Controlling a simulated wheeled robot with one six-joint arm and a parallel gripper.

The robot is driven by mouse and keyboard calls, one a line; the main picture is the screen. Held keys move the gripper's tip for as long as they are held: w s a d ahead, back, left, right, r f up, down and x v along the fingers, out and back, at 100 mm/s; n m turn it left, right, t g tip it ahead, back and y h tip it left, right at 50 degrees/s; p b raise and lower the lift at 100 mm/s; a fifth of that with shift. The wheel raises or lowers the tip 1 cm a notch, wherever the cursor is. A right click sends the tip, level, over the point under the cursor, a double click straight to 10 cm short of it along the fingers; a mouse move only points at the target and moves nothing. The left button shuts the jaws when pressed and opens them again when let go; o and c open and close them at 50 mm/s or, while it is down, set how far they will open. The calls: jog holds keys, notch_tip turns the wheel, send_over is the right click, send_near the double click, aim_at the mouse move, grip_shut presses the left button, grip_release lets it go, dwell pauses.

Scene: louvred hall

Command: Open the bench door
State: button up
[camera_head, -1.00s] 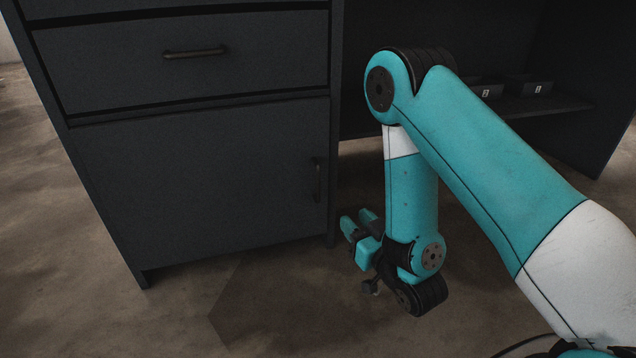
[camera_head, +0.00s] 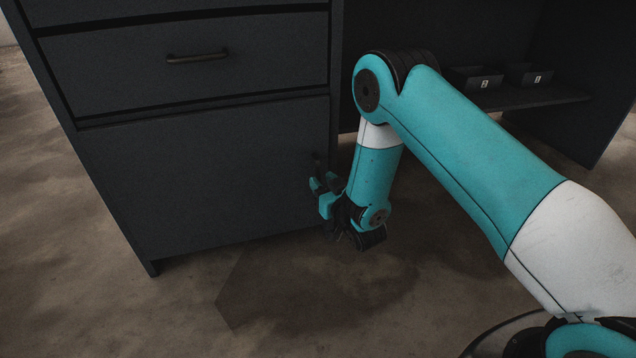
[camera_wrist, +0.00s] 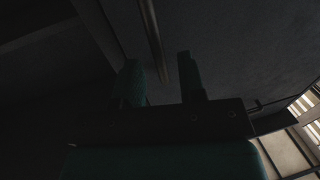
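The bench door (camera_head: 205,180) is a dark grey panel below a drawer, and it sits flush and shut. Its upright bar handle (camera_head: 317,160) is near the door's right edge, with its lower part hidden behind my gripper (camera_head: 323,183). In the wrist view the door handle (camera_wrist: 152,38) runs down from the top towards the gap between the fingers of my gripper (camera_wrist: 161,78). The fingers are spread apart with nothing held. Whether they touch the handle I cannot tell.
The drawer (camera_head: 185,65) above the door is shut and has a horizontal handle (camera_head: 197,58). Two small numbered bins, one left (camera_head: 475,78) and one right (camera_head: 528,74), sit on a shelf (camera_head: 530,98) at the right. The floor before the door is clear.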

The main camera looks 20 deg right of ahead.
jog(key=shift+w+a, duration=0.15)
jog(key=shift+w, duration=0.6)
jog(key=shift+w+a, duration=0.15)
jog(key=shift+w, duration=0.55)
grip_shut()
jog(key=shift+s+a+r, duration=0.1)
jog(key=shift+a, duration=0.05)
